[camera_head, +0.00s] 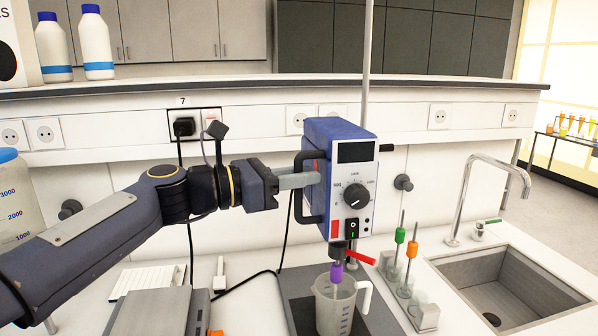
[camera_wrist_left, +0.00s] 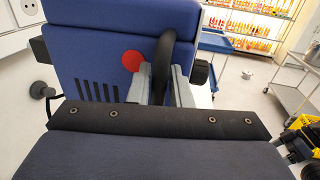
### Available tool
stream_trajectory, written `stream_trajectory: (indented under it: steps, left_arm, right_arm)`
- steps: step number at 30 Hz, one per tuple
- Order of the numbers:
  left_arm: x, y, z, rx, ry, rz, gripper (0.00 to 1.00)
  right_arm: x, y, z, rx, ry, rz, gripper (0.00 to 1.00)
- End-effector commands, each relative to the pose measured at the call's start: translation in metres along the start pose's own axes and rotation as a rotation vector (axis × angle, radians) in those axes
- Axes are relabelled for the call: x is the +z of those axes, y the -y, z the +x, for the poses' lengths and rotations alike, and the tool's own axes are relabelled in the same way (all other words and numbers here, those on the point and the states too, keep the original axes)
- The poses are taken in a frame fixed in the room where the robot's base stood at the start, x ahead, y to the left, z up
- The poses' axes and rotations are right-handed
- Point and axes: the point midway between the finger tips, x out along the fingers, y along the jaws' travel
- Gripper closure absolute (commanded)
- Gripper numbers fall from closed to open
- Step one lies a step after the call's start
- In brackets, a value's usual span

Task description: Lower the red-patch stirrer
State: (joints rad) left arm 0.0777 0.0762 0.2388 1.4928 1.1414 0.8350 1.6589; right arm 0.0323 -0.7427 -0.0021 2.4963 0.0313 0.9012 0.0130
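The stirrer (camera_head: 352,152) is a blue and white box with a dial and a dark display, mounted by a tall vertical rod (camera_head: 367,50). A red patch (camera_head: 335,229) is on its lower front, and a round red patch (camera_wrist_left: 131,61) shows on its side in the left wrist view. A purple-collared shaft (camera_head: 337,272) hangs below it into a clear beaker (camera_head: 326,304). My left gripper (camera_head: 298,181) is at the stirrer's left side. In the left wrist view, its fingers (camera_wrist_left: 162,85) close around the black handle (camera_wrist_left: 168,55). My right gripper is out of view.
A red lever (camera_head: 360,257) sits below the stirrer. Orange-collared (camera_head: 411,250) and green-collared (camera_head: 399,236) shafts stand to the right, beside the sink (camera_head: 500,290) and tap (camera_head: 465,190). A grey device (camera_head: 150,312) lies at the lower left. A raised shelf (camera_head: 220,90) runs behind.

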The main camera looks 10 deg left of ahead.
Motion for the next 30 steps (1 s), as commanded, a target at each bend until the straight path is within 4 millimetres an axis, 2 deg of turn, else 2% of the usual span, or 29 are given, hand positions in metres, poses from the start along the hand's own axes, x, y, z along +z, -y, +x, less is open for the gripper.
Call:
stream_trajectory:
  steps: [1,3,13,24,30]
  left_arm:
    - [-0.001,0.000,0.000,0.001,0.000,-0.001,0.75]
    - [0.000,0.000,0.000,0.002,0.002,-0.001,0.67]
    - [0.003,-0.001,-0.005,0.005,0.007,0.001,0.67]
    - [0.001,-0.001,-0.063,0.006,0.006,0.001,0.67]
    - [0.001,0.000,-0.078,0.003,0.005,-0.001,0.67]
  right_arm:
    - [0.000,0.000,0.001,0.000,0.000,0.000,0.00]
    - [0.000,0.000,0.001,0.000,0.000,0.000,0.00]
    - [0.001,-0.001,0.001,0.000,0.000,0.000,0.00]
    - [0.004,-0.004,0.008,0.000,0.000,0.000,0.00]
    - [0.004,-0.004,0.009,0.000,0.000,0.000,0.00]
